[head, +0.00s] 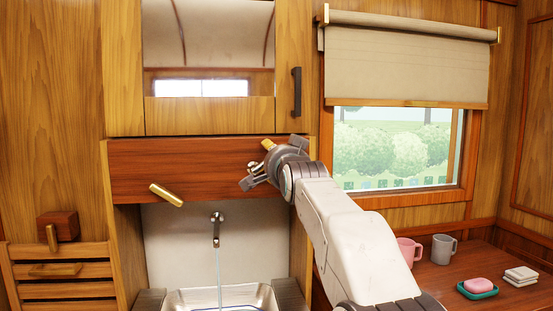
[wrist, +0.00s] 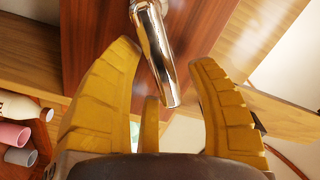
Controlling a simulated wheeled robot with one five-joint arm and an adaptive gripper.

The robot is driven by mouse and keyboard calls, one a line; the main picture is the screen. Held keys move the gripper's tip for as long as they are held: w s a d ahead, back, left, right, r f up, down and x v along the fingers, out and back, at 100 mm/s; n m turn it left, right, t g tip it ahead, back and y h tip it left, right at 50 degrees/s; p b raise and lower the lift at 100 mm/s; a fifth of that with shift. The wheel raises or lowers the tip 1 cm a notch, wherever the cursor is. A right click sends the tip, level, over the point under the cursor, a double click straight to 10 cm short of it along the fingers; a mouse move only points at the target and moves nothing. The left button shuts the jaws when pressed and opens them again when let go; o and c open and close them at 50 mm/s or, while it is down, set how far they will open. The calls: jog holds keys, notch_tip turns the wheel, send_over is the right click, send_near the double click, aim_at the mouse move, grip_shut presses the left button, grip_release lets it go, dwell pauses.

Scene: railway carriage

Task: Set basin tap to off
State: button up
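A wall spout (head: 216,228) hangs over the metal basin (head: 175,299) in the head view, and a thin stream of water runs from it. A brass lever (head: 166,194) sticks out, tilted, from the left of the red-brown panel (head: 140,160). A shiny metal lever (wrist: 157,50) on the panel shows in the wrist view, between my gripper's yellow fingers (wrist: 168,82). The fingers are open, with gaps on both sides of it. In the head view my gripper (head: 258,165) is at the panel's right end and largely hides this lever. Which lever is the basin tap I cannot tell.
A mirrored cabinet (head: 125,70) with a dark handle (head: 296,92) is above the panel. To the right, a table (head: 450,275) bears a pink mug (head: 408,250), a grey mug (head: 444,249), and pink soap (head: 478,285) on a green dish. A wooden rack (head: 65,290) is at left.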

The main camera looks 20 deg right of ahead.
grip_shut()
dwell(0.4)
jog(key=shift+d+f+m+b, duration=0.1)
jog(key=shift+f+m+b, duration=0.5)
jog(key=shift+m, duration=0.6)
jog(key=shift+d+f+m+b, duration=0.1)
jog(key=shift+f+m+b, duration=0.55)
jog(key=shift+m, duration=0.55)
jog(key=shift+d+f+m+b, duration=0.1)
jog(key=shift+f+m+b, duration=0.5)
jog(key=shift+m, duration=0.6)
jog(key=shift+o, duration=0.8)
grip_release()
jog(key=shift+s, duration=0.2)
jog(key=v, duration=1.1)
jog(key=shift+s+a, duration=0.25)
jog(key=shift+s, duration=0.1)
